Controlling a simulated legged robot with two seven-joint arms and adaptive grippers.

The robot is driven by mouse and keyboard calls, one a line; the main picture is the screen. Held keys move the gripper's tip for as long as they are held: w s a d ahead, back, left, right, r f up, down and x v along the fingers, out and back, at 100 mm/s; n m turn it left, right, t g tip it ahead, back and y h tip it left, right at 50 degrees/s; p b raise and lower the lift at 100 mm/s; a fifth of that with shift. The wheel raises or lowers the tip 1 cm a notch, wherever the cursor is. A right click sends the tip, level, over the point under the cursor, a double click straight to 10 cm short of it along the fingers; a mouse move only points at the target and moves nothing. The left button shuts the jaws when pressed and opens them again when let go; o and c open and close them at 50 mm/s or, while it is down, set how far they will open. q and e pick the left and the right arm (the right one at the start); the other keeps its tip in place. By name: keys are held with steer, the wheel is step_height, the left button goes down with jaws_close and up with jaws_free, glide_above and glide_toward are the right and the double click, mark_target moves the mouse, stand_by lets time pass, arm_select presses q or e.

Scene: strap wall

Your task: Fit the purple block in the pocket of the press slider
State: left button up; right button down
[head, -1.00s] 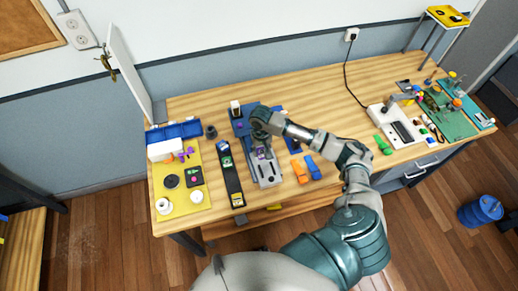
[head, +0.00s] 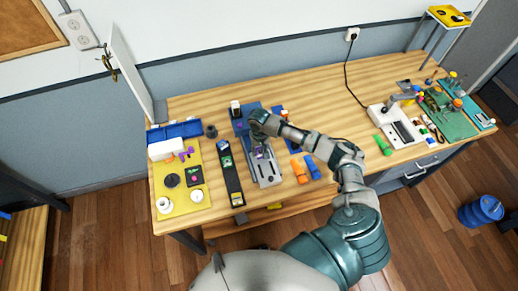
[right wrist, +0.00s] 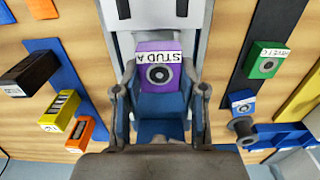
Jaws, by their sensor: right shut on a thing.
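The purple block (right wrist: 158,66), lettered "STUD A" with a dark ring on its face, sits between the fingertips of my right gripper (right wrist: 160,95) in the right wrist view. The gripper is shut on it. In the head view my right gripper (head: 260,137) is over the press, and only a small bit of the purple block (head: 260,154) shows beneath it. The grey press slider (head: 267,174) extends toward the table's front edge. The pocket is hidden by the gripper and block, and I cannot tell how deep the block sits. My left gripper is not in view.
A dark strip (head: 231,180) with several blocks lies left of the press. Orange (head: 299,172) and blue (head: 313,167) pieces lie to its right. A yellow board (head: 188,206) with small parts is at the left end. Bare table lies behind the press.

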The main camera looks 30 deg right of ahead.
mark_target(260, 150)
steer(key=shift+d+f, duration=0.3)
steer(key=shift+d, duration=0.05)
steer(key=c, duration=0.7)
jaws_free()
steer(key=shift+d, duration=0.1)
steer(key=shift+o, duration=0.2)
steer(key=shift+a+r, duration=0.25)
steer(key=shift+r, duration=0.1)
arm_select(q)
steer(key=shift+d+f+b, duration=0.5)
steer(key=shift+b, duration=0.05)
arm_select(e)
step_height(260, 150, up, 12)
steer(key=shift+r, duration=0.25)
